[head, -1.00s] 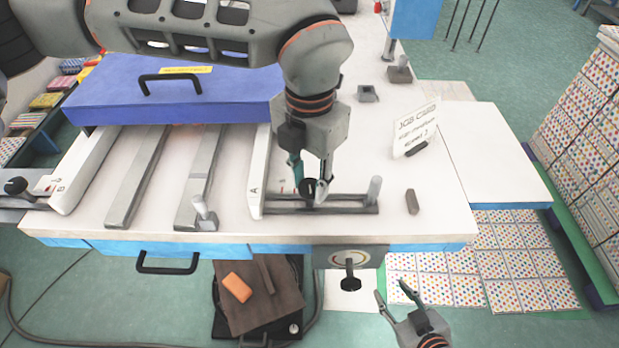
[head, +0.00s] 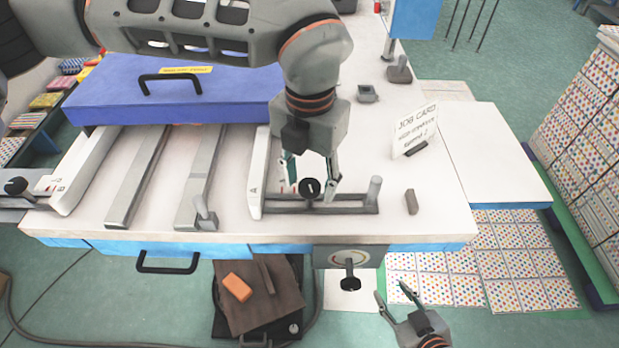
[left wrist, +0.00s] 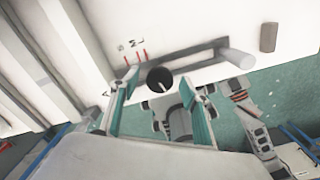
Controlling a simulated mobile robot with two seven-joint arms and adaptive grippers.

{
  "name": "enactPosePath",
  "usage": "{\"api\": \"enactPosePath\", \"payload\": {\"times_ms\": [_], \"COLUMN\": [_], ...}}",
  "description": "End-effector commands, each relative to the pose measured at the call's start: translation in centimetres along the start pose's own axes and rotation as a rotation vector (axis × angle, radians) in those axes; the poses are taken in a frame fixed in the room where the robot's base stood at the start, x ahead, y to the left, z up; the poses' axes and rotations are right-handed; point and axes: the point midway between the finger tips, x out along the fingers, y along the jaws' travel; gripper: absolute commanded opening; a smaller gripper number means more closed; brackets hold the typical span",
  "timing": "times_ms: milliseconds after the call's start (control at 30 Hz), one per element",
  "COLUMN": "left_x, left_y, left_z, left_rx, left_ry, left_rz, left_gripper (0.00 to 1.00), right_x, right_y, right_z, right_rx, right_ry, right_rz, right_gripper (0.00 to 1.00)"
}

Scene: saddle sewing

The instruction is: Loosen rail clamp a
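Rail clamp a is a black round knob (head: 309,188) with a white line on its top, at the rail marked A (head: 258,172) on the white table. The knob also shows in the left wrist view (left wrist: 159,79). My left gripper (head: 309,187) points down over the knob. Its fingers are spread, one on each side, with visible gaps to the knob. In the left wrist view the open fingers (left wrist: 160,100) frame the knob. My right gripper (head: 397,297) is open and empty in front of the table's front edge.
A grey slotted bar with an upright post (head: 374,190) lies beside the knob. A small dark block (head: 411,202) and a job card (head: 415,131) stand to the right. A blue cover (head: 175,90) lies behind the rails. A black-knobbed dial (head: 350,283) hangs at the front edge.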

Motion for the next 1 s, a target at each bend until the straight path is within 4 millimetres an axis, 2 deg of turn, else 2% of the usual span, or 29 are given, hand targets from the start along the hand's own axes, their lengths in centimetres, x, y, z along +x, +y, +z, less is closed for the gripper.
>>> {"api": "enactPosePath", "payload": {"times_ms": [367, 467, 800, 1000], "left_x": [-0.5, -1.7, -8.4, -11.1], "left_y": [0.0, 0.1, 0.0, 0.0], "left_z": [0.0, 0.1, 0.1, 0.0], "left_rx": [0.0, -0.001, -0.001, -0.001], "left_ry": [0.0, -0.002, -0.003, 0.0], "left_rz": [0.001, 0.002, 0.001, 0.001], "left_gripper": [0.46, 0.46, 0.46, 0.46], "right_x": [0.2, 0.2, 0.1, 0.1], "right_y": [0.2, 0.2, 0.1, 0.1], "right_z": [-0.2, -0.2, -0.1, -0.1], "right_rx": [-0.004, -0.003, -0.001, -0.001], "right_ry": [0.005, 0.004, 0.002, 0.001], "right_rz": [0.002, 0.002, 0.001, 0.001], "right_gripper": [0.4, 0.4, 0.4, 0.4]}}
